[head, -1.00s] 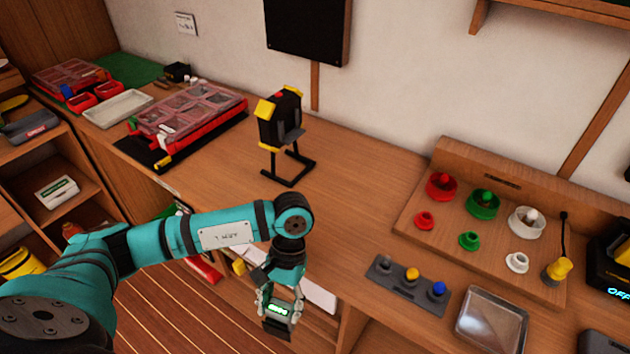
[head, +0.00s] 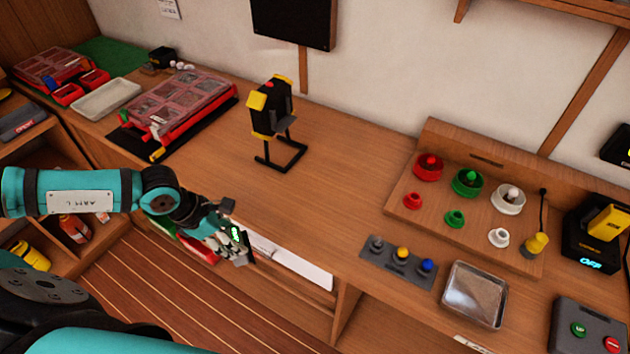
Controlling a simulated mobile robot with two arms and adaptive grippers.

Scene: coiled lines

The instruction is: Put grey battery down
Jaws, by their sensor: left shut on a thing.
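My left gripper (head: 236,240) is in front of the workbench's front edge, at the lower left of the middle. It is shut on the grey battery (head: 247,244), a small dark block with a lit green display. The battery is tilted and partly hidden by the fingers. It appears to be held in the air near the bench edge. The bench top (head: 330,190) lies behind and to the right. My right gripper is not in view.
A black and yellow work lamp (head: 271,112) stands on the bench. Red organizer cases (head: 180,105) lie at left. A board with coloured knobs (head: 470,195), a metal tray (head: 474,294) and a charger (head: 592,240) are at right. The bench middle is clear.

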